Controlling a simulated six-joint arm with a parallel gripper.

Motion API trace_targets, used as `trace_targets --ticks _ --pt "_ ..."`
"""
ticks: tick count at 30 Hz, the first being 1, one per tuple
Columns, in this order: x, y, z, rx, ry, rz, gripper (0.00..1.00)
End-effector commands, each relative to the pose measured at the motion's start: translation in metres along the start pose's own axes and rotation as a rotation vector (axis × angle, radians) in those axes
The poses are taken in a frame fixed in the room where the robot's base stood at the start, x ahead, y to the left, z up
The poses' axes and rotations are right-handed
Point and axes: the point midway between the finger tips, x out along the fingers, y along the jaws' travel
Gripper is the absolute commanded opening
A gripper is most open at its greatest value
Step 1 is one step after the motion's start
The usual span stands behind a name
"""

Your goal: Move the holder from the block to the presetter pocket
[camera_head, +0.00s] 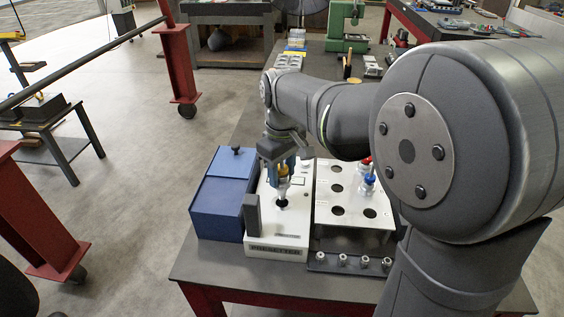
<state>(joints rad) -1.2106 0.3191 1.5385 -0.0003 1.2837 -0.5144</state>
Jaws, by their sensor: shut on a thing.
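The presetter (262,241) is a white box with a lettered front, a dark post on its left and a dark round pocket (282,203) in its top. My gripper (285,170) is above the pocket, shut on a holder (284,187) with a yellow upper part and a pale lower part. The holder looks upright, its lower end at or just above the pocket; I cannot tell if it touches. The block (325,212) is a white plate with several dark round holes, right of the presetter. Holders with red and blue parts (366,182) stand at its right, partly behind my arm.
A blue box (217,196) stands close against the presetter's left. A dark strip with several small metal pieces (343,261) lies along the table's front edge. My arm hides the block's right side. The table (250,276) has bare room at front left.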

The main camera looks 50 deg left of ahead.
Motion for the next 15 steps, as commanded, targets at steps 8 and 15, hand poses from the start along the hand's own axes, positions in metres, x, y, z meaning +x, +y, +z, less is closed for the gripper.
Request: trace_targets --ticks 8,15 --pt "0.024 0.000 0.000 0.000 0.000 0.000 0.01" --pt "0.043 0.000 0.000 0.000 0.000 0.000 0.01"
